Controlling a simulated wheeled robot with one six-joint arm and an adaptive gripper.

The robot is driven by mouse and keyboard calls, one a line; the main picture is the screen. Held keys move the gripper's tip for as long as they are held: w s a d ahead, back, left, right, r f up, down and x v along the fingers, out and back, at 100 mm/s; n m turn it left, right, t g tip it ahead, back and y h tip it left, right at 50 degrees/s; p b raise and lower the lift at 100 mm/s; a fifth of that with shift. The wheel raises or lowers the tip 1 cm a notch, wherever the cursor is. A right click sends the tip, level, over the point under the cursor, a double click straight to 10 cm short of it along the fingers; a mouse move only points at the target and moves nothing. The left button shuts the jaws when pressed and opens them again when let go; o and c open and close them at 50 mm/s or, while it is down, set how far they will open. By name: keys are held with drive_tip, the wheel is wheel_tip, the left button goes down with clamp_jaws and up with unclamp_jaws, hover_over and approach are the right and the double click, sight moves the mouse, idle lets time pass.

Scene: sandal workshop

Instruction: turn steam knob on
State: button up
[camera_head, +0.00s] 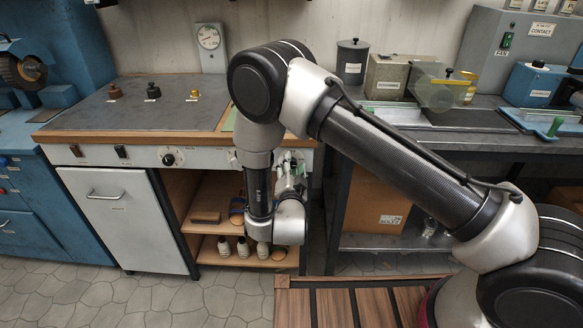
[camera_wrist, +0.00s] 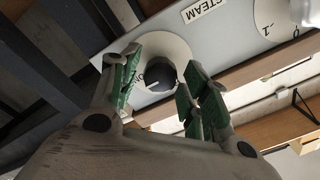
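The steam knob (camera_wrist: 160,76) is a dark round knob with a white pointer line on a pale round dial. It sits in the wrist view next to a white label reading STEAM (camera_wrist: 203,9). My gripper (camera_wrist: 158,70) is open, with its green-padded fingers on either side of the knob. I cannot tell whether the pads touch it. In the head view my gripper (camera_head: 290,168) is at the right part of the bench's white front panel (camera_head: 208,158), and my arm hides the steam knob there.
Another black knob (camera_head: 168,159) and two dark switches are further left on the panel. A second white dial (camera_wrist: 283,22) shows in the wrist view. Below are open shelves (camera_head: 207,228) with sandals and white bottles. A dark metal table (camera_head: 440,143) stands to the right.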

drive_tip(key=shift+s, duration=0.1)
drive_tip(key=s, duration=0.7)
drive_tip(key=shift+s+f, duration=0.15)
idle(0.4)
